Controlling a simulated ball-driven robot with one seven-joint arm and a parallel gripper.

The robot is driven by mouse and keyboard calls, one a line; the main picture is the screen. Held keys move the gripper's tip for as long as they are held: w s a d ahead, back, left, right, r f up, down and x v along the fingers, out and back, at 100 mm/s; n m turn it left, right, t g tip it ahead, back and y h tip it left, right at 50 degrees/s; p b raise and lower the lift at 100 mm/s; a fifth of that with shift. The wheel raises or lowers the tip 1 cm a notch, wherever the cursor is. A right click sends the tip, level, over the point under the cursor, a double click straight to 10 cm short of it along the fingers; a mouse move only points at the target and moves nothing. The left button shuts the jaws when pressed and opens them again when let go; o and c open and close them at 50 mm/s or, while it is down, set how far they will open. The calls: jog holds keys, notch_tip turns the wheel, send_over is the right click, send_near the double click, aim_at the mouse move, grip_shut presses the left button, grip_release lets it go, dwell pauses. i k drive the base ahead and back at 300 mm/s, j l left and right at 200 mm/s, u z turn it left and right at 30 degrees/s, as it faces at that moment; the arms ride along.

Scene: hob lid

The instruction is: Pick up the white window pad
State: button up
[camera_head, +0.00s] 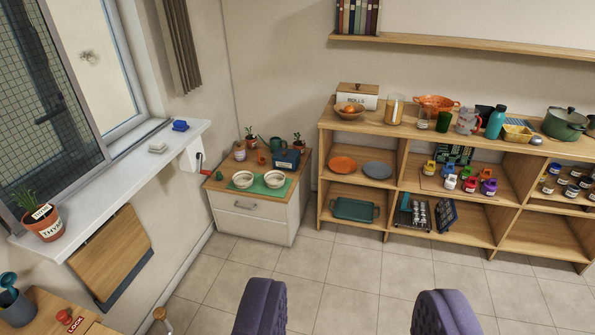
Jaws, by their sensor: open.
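The white window pad (157,147) is a small pale block lying on the white window sill (115,180) at the left of the view. A blue pad (180,125) lies on the same sill, a little further toward its far end. My gripper (352,312) shows as two purple fingers at the bottom edge, spread wide apart with only floor visible between them. It is open, empty and far from the pad, which is to its upper left.
A thyme pot (44,224) stands on the sill's near end. A folded wooden board (112,255) hangs below the sill. A low cabinet (247,220) with bowls stands in the corner, beside a loaded shelf unit (355,221). The tiled floor (330,270) ahead is clear.

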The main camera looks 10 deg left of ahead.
aim_at(156, 146)
jog(key=i+l, duration=0.1)
jog(key=i, duration=0.5)
jog(key=i+u, duration=0.15)
jog(key=i, duration=0.45)
jog(key=i+l, duration=0.2)
jog(key=i, duration=0.35)
jog(key=i+l+u, duration=0.15)
jog(key=i, duration=0.45)
jog(key=i+j+u, duration=0.2)
jog(key=i+u, duration=0.15)
jog(key=i, duration=0.25)
jog(key=i+u, duration=0.3)
jog(key=i, duration=0.35)
jog(key=i+j, duration=0.7)
jog(key=j+u, duration=0.05)
